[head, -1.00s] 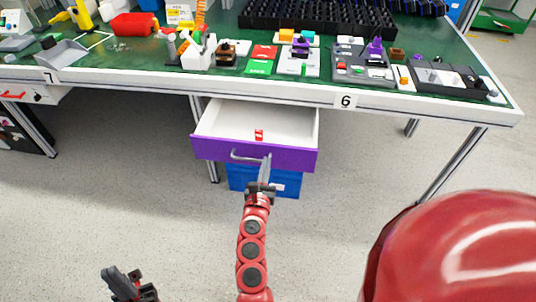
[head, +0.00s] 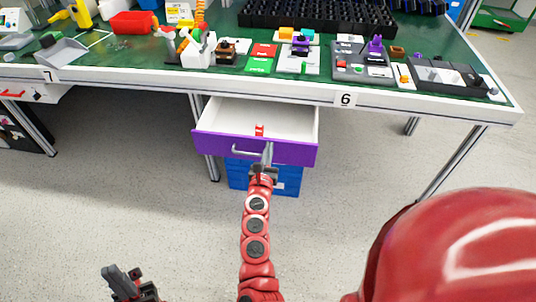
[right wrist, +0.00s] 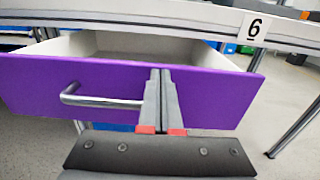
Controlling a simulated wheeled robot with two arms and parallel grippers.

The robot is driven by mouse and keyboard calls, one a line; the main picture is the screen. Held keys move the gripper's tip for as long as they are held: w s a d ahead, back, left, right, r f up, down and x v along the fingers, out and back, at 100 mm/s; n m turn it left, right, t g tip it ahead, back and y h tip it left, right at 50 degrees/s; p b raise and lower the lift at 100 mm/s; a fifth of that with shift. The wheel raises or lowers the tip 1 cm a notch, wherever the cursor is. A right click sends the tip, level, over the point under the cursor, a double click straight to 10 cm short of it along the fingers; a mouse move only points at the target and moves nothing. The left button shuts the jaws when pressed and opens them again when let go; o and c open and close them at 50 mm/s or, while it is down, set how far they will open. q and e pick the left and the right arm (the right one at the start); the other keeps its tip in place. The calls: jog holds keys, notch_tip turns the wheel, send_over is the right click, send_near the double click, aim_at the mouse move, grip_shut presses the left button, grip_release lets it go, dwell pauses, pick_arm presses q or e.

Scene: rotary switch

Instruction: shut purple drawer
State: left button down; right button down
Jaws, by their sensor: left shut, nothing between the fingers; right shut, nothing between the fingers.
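The purple drawer (head: 218,147) hangs open under the workbench, its white inside showing with a small red item (head: 259,131) in it. Its purple front also fills much of the right wrist view (right wrist: 215,95), with a metal bar handle (right wrist: 98,101) on it. My right gripper (head: 267,147) is shut, its fingertips at the drawer front just right of the handle. In the right wrist view its closed fingers (right wrist: 160,75) overlap the purple front; I cannot tell whether they touch it. My left gripper (head: 112,272) is shut and empty at the lower left, far from the drawer.
The green workbench (head: 140,70) carries switch modules, a red bin (head: 134,24) and a black rack (head: 315,18). A blue box (head: 285,182) stands on the floor behind and below the drawer. Table legs flank the space. The floor in front is clear.

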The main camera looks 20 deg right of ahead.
jog(key=b+x, duration=0.8)
jog(key=x, duration=1)
jog(key=shift+f, duration=0.1)
jog(key=shift+w+d+b, duration=0.25)
jog(key=shift+b, duration=0.15)
jog(key=shift+d+r, duration=0.1)
jog(key=shift+r, duration=0.35)
